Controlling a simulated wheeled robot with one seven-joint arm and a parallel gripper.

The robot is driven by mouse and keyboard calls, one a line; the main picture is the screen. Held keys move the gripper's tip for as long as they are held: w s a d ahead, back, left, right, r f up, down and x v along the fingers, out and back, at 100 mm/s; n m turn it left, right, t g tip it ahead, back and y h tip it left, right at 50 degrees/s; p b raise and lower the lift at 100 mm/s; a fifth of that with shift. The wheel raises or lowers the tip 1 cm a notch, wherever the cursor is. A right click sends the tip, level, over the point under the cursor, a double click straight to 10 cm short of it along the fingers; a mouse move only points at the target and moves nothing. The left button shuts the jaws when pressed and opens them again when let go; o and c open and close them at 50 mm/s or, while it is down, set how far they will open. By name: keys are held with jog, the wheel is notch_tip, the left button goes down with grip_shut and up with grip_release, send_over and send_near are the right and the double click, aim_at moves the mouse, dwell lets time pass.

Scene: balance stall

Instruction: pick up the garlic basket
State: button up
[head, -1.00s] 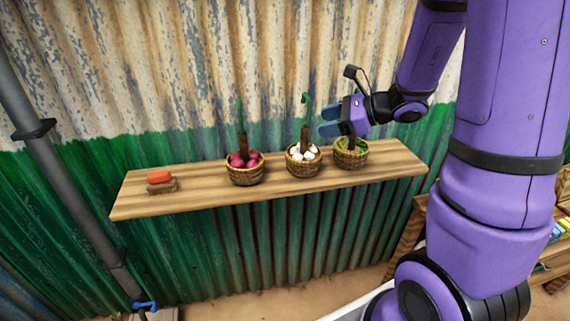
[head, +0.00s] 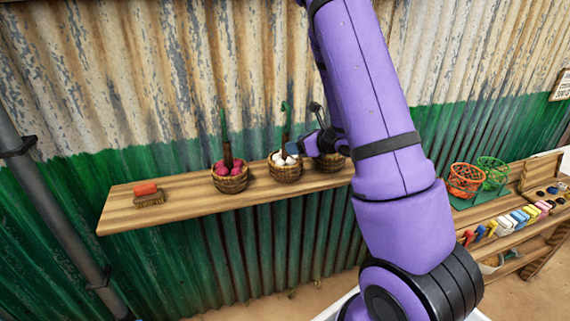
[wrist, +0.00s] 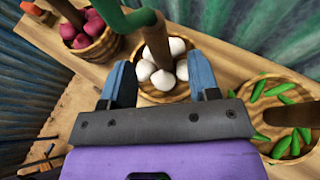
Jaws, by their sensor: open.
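The garlic basket (head: 285,173) is a small woven basket of white bulbs, in the middle of a wooden wall shelf. A dark brown upright post with a curved green top (head: 285,115) rises from it. In the wrist view the garlic basket (wrist: 185,90) lies just ahead of my gripper, its post between the two blue fingers. My gripper (wrist: 162,82) is open and empty; I cannot tell whether a finger touches the post. In the head view my gripper (head: 300,146) is at the basket's right side, partly hidden by my arm.
A basket of red onions (head: 229,176) stands left of the garlic, and a basket of green pods (wrist: 285,120) stands right. A brush-like block with a red top (head: 147,194) lies at the shelf's left. A stall with colored baskets (head: 465,180) is at far right.

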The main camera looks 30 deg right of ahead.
jog(key=shift+f+x, duration=0.2)
jog(key=shift+x, duration=2.5)
jog(key=shift+s, duration=0.1)
grip_shut()
